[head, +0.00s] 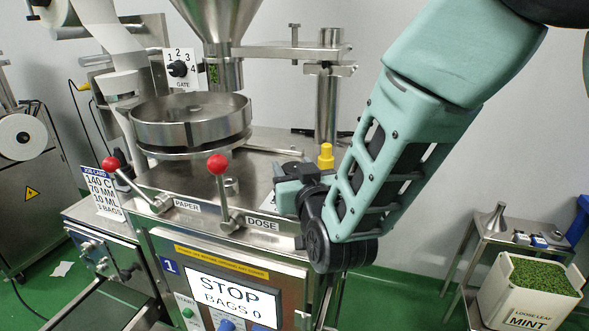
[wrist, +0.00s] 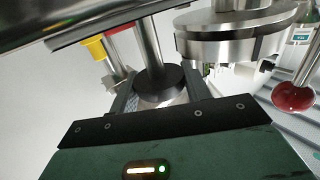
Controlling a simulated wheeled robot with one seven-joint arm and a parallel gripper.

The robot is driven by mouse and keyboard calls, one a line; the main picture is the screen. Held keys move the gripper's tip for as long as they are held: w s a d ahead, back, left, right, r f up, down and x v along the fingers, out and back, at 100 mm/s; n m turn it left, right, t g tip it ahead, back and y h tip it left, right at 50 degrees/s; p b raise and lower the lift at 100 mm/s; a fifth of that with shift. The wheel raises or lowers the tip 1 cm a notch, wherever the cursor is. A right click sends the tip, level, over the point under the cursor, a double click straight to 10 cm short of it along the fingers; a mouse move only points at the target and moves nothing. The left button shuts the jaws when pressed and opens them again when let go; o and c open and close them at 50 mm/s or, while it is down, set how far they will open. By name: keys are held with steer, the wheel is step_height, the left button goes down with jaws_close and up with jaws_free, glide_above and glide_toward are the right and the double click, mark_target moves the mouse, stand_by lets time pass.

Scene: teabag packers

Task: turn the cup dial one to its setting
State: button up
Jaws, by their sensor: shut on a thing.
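My gripper (head: 284,182) is at the right side of the teabag machine's steel top, behind the DOSE lever. In the head view my gripper and wrist hide the dial.
A red-knobbed DOSE lever (head: 218,165) and PAPER lever (head: 111,164) stand left of my gripper. A yellow-capped post (head: 326,156) stands close behind it. A steel round pan (head: 190,122) and GATE dial (head: 178,69) are farther left. The display (head: 230,298) reads STOP, BAGS 0.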

steer(key=shift+m+h, duration=0.3)
steer(key=m+h+b, duration=0.1)
steer(key=m+h, duration=0.1)
steer(key=h, duration=0.1)
steer(key=shift+a+t+h, duration=0.1)
steer(key=shift+t+h, duration=0.2)
steer(key=shift+h, duration=0.1)
steer(key=shift+m+h, duration=1.7)
steer(key=shift+h, duration=1.1)
steer(key=o, duration=1)
steer(key=shift+c, duration=0.2)
steer(key=r+b+v, duration=0.1)
steer(key=b+v, duration=0.2)
steer(key=v, duration=1.4)
steer(key=shift+s, duration=0.2)
